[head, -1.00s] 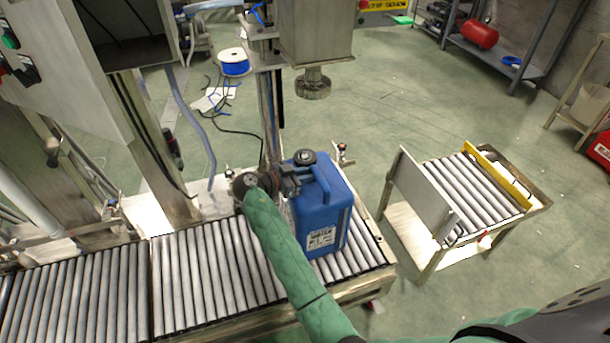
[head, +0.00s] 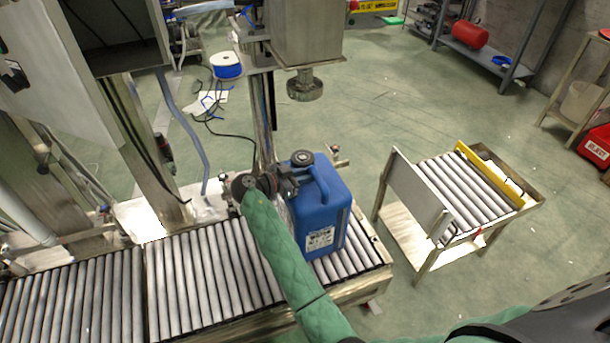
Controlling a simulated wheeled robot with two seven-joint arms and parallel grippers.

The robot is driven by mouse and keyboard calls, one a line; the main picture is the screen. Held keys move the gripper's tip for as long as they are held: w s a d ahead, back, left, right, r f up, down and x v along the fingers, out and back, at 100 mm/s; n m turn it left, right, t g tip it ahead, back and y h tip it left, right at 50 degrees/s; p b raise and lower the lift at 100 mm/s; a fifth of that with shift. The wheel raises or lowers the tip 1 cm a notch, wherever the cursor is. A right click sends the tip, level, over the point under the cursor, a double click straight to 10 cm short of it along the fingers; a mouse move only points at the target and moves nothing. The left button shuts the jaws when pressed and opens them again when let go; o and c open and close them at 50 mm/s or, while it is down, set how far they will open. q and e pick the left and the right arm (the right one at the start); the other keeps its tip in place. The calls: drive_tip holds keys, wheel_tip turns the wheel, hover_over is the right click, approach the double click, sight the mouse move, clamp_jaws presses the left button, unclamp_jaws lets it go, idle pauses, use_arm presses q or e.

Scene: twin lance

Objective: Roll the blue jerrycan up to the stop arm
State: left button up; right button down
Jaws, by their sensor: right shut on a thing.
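The blue jerrycan (head: 321,215) stands upright on the roller conveyor (head: 205,270), near its right end. It has a dark cap on top, a moulded handle and a white label on its front. My right arm in its green sleeve reaches in from the bottom right across the conveyor. My right gripper (head: 287,183) is at the can's upper left side by the handle, shut on the can; its fingertips are partly hidden. I cannot surely pick out the stop arm; a small fitting (head: 335,152) shows behind the can. My left gripper is out of view.
A nozzle (head: 305,85) hangs from a metal head behind the can. A separate roller cart (head: 470,185) with an upright plate (head: 415,192) stands to the right, across a floor gap. Bare rollers lie left of the can.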

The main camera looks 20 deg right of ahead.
drive_tip(key=shift+x, duration=1.05)
idle(0.5)
drive_tip(key=c, duration=0.8)
unclamp_jaws()
drive_tip(key=shift+s+f, duration=0.1)
drive_tip(key=shift+s, duration=0.1)
drive_tip(key=o, duration=0.3)
drive_tip(key=shift+o, duration=0.2)
